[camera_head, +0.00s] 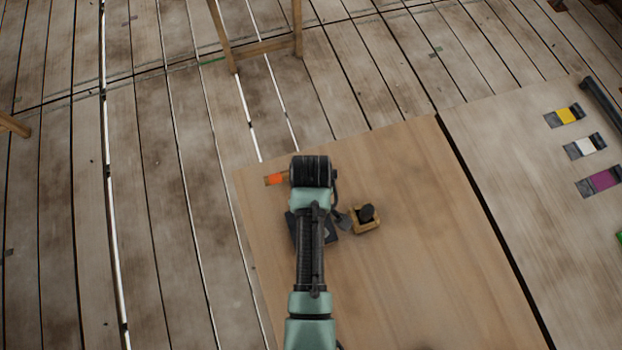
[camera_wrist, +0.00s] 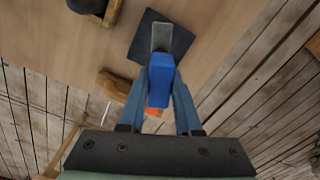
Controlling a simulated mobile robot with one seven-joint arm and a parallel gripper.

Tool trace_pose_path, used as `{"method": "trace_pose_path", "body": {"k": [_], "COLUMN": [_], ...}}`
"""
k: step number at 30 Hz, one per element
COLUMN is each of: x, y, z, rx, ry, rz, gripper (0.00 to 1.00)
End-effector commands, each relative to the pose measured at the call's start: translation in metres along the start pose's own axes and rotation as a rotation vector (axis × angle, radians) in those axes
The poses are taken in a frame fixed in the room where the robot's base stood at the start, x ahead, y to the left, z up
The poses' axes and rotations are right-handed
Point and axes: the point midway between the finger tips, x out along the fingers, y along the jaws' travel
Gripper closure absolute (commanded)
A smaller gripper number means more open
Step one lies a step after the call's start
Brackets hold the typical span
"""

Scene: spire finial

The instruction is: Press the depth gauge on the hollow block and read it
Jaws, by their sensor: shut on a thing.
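My gripper (camera_wrist: 159,98) is shut on a blue piece with a grey end (camera_wrist: 161,62), which looks like the depth gauge; no reading shows. The grey end overlaps a dark square piece (camera_wrist: 178,43) in the wrist view; I cannot tell whether they touch. The dark piece (camera_head: 330,233) is partly hidden under my arm in the head view. A small yellow-brown block (camera_head: 367,226) with a black knob on it stands to its right; it is cut off at the top left of the wrist view (camera_wrist: 85,6). I cannot tell which is the hollow block. My fingers are hidden in the head view.
These lie on a wooden tabletop (camera_head: 420,270). An orange-tipped piece (camera_head: 275,179) lies near its left edge. A paler surface at right holds yellow (camera_head: 566,115), white (camera_head: 585,146) and purple (camera_head: 602,180) pieces. The tabletop's lower right is clear. Wooden legs (camera_head: 262,48) stand beyond.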

Motion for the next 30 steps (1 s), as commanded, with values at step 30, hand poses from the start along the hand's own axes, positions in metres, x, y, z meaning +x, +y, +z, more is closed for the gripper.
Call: {"method": "trace_pose_path", "body": {"k": [30], "x": [0.033], "y": [0.000], "z": [0.000], "rx": [0.001], "ry": [0.001], "rz": [0.001], "gripper": [1.00]}}
